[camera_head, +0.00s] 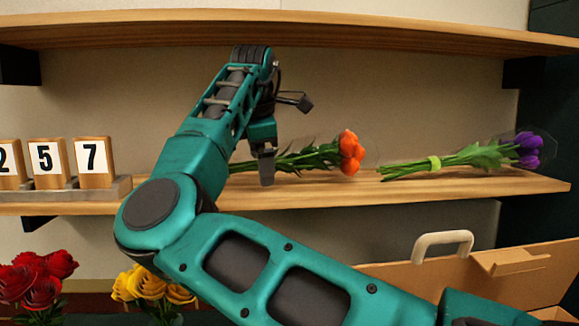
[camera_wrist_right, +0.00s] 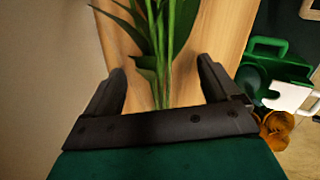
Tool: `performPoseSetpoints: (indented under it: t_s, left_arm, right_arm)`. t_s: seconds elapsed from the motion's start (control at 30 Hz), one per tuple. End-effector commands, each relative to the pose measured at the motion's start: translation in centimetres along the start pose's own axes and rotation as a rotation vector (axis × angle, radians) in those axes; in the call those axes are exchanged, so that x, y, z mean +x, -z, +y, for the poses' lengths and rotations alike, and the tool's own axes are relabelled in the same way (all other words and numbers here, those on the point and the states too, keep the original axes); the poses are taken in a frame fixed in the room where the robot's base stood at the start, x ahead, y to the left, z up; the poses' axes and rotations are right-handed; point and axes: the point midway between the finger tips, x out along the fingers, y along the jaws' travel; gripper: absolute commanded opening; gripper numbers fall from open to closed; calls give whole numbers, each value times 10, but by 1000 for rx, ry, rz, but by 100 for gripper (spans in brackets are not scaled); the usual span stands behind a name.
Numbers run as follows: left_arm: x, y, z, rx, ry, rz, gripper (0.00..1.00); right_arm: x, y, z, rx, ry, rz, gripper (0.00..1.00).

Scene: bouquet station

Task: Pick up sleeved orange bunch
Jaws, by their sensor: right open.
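The orange bunch (camera_head: 349,152) lies on its side on the wooden shelf, blooms to the right, in a faint clear sleeve. Its stem end is partly hidden behind my right gripper (camera_head: 265,168). In the right wrist view the green stems and leaves (camera_wrist_right: 165,45) run between the two fingers of the open right gripper (camera_wrist_right: 162,72). The fingers stand apart on either side of the stems and do not grip them. My left gripper is not in view.
A purple bunch (camera_head: 460,158) with a light green tie lies to the right on the same shelf (camera_head: 310,194). Number blocks (camera_head: 93,160) stand at the left. An upper shelf (camera_head: 350,30) runs above. Red roses (camera_head: 38,277), yellow roses (camera_head: 150,287) and a box with a pale handle (camera_head: 443,240) are below.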

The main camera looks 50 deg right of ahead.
Motion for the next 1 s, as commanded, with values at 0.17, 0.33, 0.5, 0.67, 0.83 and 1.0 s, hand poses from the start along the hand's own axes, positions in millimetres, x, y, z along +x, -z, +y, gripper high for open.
performPoseSetpoints:
  t_s: [0.17, 0.33, 0.5, 0.67, 0.83, 1.0]
  left_arm:
    - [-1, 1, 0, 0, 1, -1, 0]
    - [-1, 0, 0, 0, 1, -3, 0]
    - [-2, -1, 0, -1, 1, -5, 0]
    - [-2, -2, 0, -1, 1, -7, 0]
    - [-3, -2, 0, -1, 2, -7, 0]
    - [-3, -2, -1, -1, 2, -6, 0]
  right_arm:
    - [-1, -1, 1, 1, -1, 0, 86]
    - [-1, -1, 1, 1, -1, 0, 70]
    - [-1, -1, 1, 1, -1, 0, 54]
    - [-1, -1, 1, 1, -1, -1, 38]
    - [-1, -1, 1, 1, -1, -1, 22]
    - [-2, -1, 1, 1, -4, -2, 13]
